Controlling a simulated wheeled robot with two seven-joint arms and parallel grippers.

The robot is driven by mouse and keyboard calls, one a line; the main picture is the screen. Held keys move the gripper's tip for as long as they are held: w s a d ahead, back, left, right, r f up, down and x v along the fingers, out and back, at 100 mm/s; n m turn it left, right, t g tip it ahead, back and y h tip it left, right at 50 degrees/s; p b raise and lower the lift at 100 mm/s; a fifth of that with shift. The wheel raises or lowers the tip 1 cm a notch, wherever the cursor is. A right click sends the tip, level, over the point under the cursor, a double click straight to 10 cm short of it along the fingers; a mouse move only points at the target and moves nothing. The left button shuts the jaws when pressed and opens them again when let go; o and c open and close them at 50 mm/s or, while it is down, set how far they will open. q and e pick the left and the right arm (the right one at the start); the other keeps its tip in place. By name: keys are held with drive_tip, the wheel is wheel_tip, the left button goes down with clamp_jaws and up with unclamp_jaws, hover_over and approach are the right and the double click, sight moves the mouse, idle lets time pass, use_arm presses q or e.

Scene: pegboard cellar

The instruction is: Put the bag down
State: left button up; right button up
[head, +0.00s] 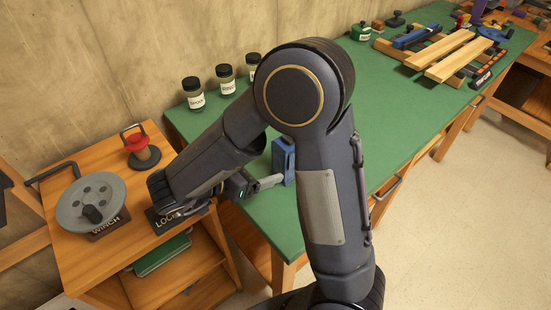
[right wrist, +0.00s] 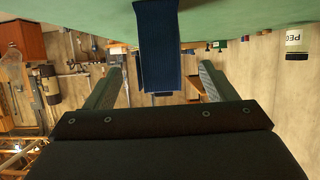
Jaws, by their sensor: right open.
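A blue bag (head: 284,157) stands on the green bench top (head: 345,130) near its left end, partly hidden behind my right arm. My right gripper (head: 272,182) is beside it with its fingers reaching toward it. In the right wrist view, which looks upside down, the bag (right wrist: 158,42) lies between the two spread fingers of the gripper (right wrist: 162,70), with a gap on each side. The gripper is open and does not grip the bag. The bag's base appears to touch the green surface. My left gripper is not in view.
Several labelled jars (head: 226,80) stand along the wall behind the bag. A wooden cart at left carries a winch (head: 92,202), a red-handled device (head: 138,146) and a lock plate (head: 163,222). Wooden planks (head: 450,55) and tools lie at the far right. The bench middle is clear.

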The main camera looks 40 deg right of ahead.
drive_tip(key=w+r+t+y, duration=0.45)
drive_tip(key=w+t, duration=0.25)
drive_tip(key=w, duration=0.2)
drive_tip(key=a+r+n+t+y, duration=0.3)
drive_tip(key=r+n+t+y, duration=0.35)
drive_tip(key=y, duration=0.25)
drive_tip(key=s+f+n+g+y, duration=0.2)
drive_tip(key=s+f+n+g, duration=0.2)
drive_tip(key=s, duration=0.7)
drive_tip(key=s+f+n+g+y, duration=0.1)
drive_tip(key=s+f+n+g, duration=0.3)
drive_tip(key=s, duration=0.8)
drive_tip(key=shift+d+f+n+g+y, duration=0.2)
drive_tip(key=shift+f+n+g+y, duration=0.15)
drive_tip(key=shift+f+g, duration=0.25)
